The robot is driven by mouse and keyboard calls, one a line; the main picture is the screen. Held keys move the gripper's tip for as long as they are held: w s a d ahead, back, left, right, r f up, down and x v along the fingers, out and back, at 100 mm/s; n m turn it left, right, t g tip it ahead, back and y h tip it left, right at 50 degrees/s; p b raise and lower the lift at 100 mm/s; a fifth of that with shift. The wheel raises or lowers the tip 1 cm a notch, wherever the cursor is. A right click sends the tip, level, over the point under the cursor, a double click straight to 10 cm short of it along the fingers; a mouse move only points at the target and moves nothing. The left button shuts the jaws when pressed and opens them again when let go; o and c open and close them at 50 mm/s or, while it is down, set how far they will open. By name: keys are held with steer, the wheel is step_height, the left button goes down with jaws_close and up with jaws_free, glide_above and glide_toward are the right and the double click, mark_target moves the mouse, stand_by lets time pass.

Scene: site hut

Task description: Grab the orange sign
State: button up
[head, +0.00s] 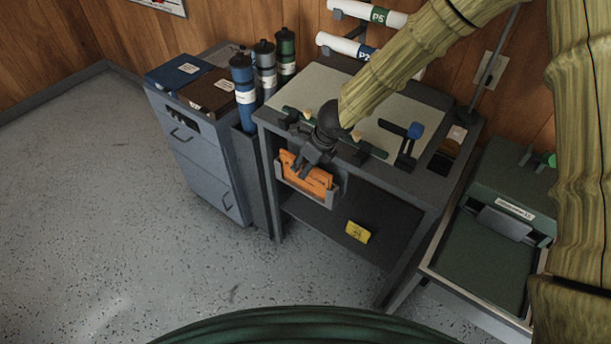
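The orange sign (312,181) sits in a grey holder (331,196) on the front of the drafting table, below the tabletop's front edge. Its lower part is hidden by the holder's front. My gripper (308,168) is at the sign's upper edge, with its dark fingers pointing down at it. The gripper overlaps the sign in the picture. I cannot tell whether the fingers are open or closed on it.
A yellow sign (357,232) is on the shelf below. A grey cabinet (205,165) stands left, a green machine (490,240) right. The floor (120,220) at left is clear.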

jaws_close()
stand_by(0.3)
